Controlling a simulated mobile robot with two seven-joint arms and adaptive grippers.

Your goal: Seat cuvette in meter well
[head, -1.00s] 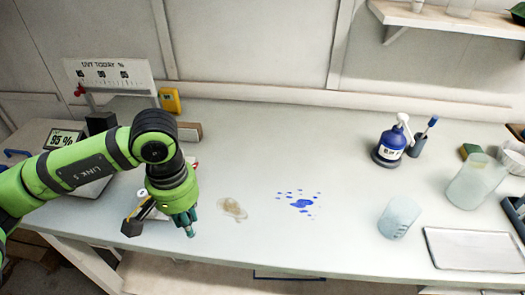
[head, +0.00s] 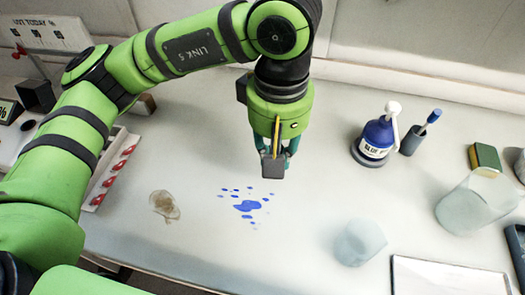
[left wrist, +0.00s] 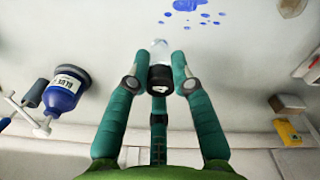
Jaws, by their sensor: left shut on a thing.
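My left gripper (head: 275,150) hangs over the middle of the bench, just behind the blue spill. The left wrist view shows its two teal fingers (left wrist: 160,84) closed on the cuvette, which has a clear body (left wrist: 160,50) and a black cap (left wrist: 160,77). In the head view I cannot make the cuvette out. At the far left edge stands the meter, its display (head: 7,111) cut off, with a dark box (head: 37,95) beside it. The meter's well cannot be made out. My right gripper is not in view.
A white tray with red-topped items (head: 112,172) is partly behind my arm. A brown stain (head: 164,205) and blue spill (head: 248,206) mark the bench. Right are a blue bottle (head: 376,139), small cup (head: 359,242), large beaker (head: 470,207) and white tray (head: 450,278).

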